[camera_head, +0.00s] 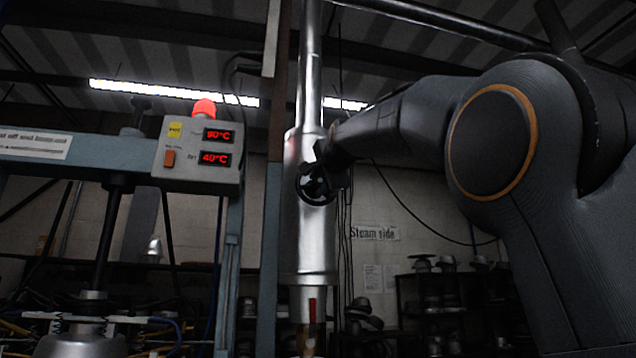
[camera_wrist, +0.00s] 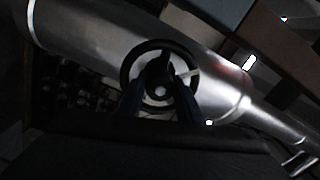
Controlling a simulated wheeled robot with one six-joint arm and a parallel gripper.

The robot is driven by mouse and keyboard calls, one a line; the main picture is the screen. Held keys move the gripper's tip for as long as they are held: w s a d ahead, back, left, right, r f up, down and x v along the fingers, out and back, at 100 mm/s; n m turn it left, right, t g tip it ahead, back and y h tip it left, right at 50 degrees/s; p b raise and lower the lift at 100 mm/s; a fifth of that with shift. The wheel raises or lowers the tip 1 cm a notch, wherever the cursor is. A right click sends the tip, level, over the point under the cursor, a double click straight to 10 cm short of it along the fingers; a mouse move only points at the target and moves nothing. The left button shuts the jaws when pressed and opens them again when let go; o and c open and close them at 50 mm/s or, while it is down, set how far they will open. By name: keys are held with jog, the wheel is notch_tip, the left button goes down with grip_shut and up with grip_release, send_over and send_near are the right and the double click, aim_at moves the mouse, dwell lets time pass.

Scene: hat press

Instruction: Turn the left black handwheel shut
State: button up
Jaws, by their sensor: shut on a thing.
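A black handwheel (camera_head: 313,194) stands on the front of a vertical silver pipe (camera_head: 308,245) in the head view. It also shows in the wrist view (camera_wrist: 133,58) as a black ring with spokes and a pale round hub, against the pipe (camera_wrist: 75,28). My gripper (camera_head: 318,172) is at the wheel, coming from the right. In the wrist view my gripper (camera_wrist: 161,90) has its two dark fingers reaching over the lower part of the wheel, shut on it. The exact contact of the fingertips is dark and hard to see. I see only one handwheel.
A control box (camera_head: 198,153) with red displays and a lit red lamp (camera_head: 204,108) stands left of the pipe. A blue-grey post (camera_head: 268,250) runs close beside the pipe. Shelves with hat forms (camera_head: 435,290) stand at the back right, below a "Steam side" sign (camera_head: 374,233).

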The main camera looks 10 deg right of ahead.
jog(key=m, duration=0.4)
jog(key=shift+m, duration=0.4)
jog(key=m, duration=0.4)
jog(key=shift+m, duration=0.4)
jog(key=o, duration=0.8)
jog(key=shift+c, duration=0.2)
jog(key=s+b, duration=0.3)
jog(key=s, duration=0.4)
jog(key=shift+s+b, duration=0.35)
jog(key=shift+s, duration=0.05)
jog(key=shift+f, duration=0.15)
